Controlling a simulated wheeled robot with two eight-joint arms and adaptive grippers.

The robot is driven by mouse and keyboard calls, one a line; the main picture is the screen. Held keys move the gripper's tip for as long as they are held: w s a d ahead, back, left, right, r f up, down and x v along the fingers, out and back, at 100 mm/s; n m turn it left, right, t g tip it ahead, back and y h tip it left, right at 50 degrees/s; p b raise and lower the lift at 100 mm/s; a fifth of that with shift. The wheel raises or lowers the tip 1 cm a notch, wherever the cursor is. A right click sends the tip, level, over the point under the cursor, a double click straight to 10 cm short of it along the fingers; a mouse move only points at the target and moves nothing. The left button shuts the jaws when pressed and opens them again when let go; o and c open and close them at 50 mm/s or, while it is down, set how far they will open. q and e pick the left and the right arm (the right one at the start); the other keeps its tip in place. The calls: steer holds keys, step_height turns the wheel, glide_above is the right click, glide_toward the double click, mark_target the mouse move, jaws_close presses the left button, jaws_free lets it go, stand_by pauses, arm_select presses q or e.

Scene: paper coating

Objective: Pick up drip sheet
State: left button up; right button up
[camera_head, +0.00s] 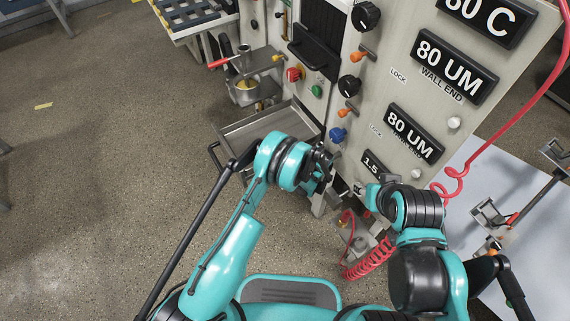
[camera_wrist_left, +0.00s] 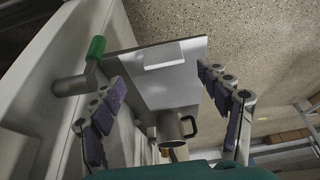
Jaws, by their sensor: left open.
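A flat grey metal sheet (camera_wrist_left: 168,88), which looks like the drip sheet, lies beyond my left gripper in the left wrist view. A lighter rectangular patch is near its far edge. My left gripper (camera_wrist_left: 160,85) is open, with its purple-padded fingers to either side of the sheet in that view and nothing held between them. I cannot tell the exact gap to the sheet. In the head view my left gripper (camera_head: 326,165) is at the machine's lower front, partly hidden by its wrist. My right gripper (camera_head: 369,196) is beside the panel, its fingers unclear.
The machine panel (camera_head: 440,110) with knobs and displays stands close ahead. A metal tray (camera_head: 232,133) projects from its left side. A metal cup (camera_wrist_left: 172,128) and a green-handled lever (camera_wrist_left: 95,49) are near my left fingers. A coiled red hose (camera_head: 370,259) hangs low. Floor at left is clear.

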arm_select(q)
steer(key=b+x, duration=0.3)
steer(key=x, duration=0.4)
steer(key=shift+s+a, duration=0.1)
steer(key=shift+a, duration=0.1)
steer(key=c, duration=1.2)
